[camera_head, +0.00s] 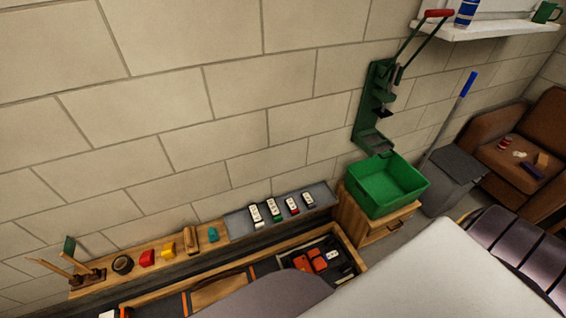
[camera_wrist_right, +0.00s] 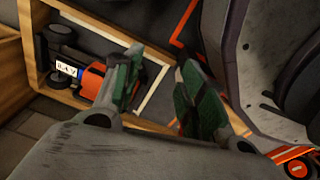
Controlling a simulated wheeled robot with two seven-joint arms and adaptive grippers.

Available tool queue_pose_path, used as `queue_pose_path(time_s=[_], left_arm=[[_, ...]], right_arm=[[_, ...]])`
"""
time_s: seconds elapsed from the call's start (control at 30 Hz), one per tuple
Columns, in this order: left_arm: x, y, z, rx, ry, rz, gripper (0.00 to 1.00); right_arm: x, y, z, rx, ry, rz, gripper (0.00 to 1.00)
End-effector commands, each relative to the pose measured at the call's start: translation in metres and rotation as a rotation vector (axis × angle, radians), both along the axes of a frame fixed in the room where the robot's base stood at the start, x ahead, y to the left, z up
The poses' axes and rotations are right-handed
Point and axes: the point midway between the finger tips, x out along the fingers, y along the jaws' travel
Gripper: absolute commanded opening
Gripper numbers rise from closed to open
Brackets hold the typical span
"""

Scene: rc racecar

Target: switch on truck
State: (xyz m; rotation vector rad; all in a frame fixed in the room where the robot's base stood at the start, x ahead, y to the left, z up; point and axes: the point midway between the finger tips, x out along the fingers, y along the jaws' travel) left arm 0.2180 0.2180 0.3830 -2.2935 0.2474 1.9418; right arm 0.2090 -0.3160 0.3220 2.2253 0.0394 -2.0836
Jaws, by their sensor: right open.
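The truck (camera_head: 316,261) is a small orange-red and black vehicle inside a wooden-framed bay below the wall shelf in the head view. In the right wrist view the truck (camera_wrist_right: 92,78) lies at the left, with black wheels, an orange body and a small white plate with lettering. My right gripper (camera_wrist_right: 160,62) is open and empty, its green-padded fingers apart. Its left finger overlaps the truck's right end in the picture; I cannot tell whether they touch. The truck's switch cannot be made out. My left gripper is not in view.
A long shelf (camera_head: 165,253) along the wall holds small coloured blocks, a wheel and several small boxed items. A green bin (camera_head: 388,184) sits on a wooden cabinet (camera_head: 372,222) beyond the truck. A dark grey bin (camera_head: 452,178) and a brown armchair (camera_head: 520,160) stand at the right.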

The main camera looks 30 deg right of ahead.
Motion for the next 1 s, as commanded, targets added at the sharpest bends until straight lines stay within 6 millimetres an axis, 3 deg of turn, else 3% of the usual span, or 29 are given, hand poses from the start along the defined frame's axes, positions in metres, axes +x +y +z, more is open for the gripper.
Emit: queue_pose_path(time_s=[0.43,1.0], left_arm=[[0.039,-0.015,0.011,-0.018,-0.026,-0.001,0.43],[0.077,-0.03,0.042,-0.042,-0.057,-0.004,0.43]], right_arm=[[0.046,-0.015,-0.023,-0.002,0.007,-0.046,0.41],[0.098,-0.029,-0.041,0.005,0.018,-0.095,0.41]])
